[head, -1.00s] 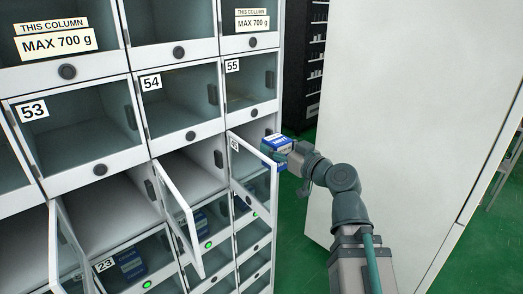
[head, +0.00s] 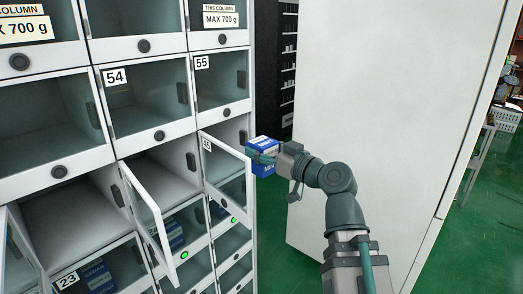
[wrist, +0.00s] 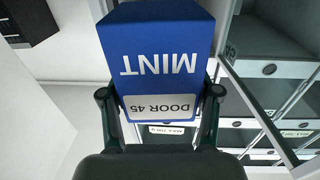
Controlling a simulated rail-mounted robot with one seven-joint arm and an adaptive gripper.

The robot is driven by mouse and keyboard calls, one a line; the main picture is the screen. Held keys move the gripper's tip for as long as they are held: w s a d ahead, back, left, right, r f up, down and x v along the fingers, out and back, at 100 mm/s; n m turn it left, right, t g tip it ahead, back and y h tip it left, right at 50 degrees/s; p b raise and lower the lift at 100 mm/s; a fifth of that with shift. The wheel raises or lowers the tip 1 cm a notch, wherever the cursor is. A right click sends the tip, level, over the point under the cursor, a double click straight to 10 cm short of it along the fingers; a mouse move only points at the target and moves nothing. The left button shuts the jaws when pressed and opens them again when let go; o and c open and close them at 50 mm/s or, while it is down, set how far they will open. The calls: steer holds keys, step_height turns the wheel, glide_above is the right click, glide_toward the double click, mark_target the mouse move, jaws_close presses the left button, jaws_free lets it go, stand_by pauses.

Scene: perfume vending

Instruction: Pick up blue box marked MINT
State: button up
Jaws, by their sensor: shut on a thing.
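The blue box marked MINT (head: 262,145) is held in my gripper (head: 270,158), just right of the free edge of an open clear locker door (head: 228,172). The wrist view shows the box (wrist: 157,32) up close, with MINT upside down and a white "DOOR 45" label. My gripper (wrist: 160,94) is shut on the box, one finger at each side. The box is in the air, outside the lockers; the head view does not clearly show whether it clears the door edge.
Another locker door (head: 148,222) stands open at left. Lower compartments hold other dark blue boxes (head: 98,278), some with green lights. A large white cabinet (head: 385,90) stands to the right, with green floor (head: 290,265) between. A table with a white basket (head: 506,117) is at far right.

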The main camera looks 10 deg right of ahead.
steer(key=d+b+v, duration=0.1)
steer(key=b+v, duration=0.7)
steer(key=v, duration=0.5)
steer(key=shift+w+b, duration=0.3)
steer(key=shift+w, duration=0.05)
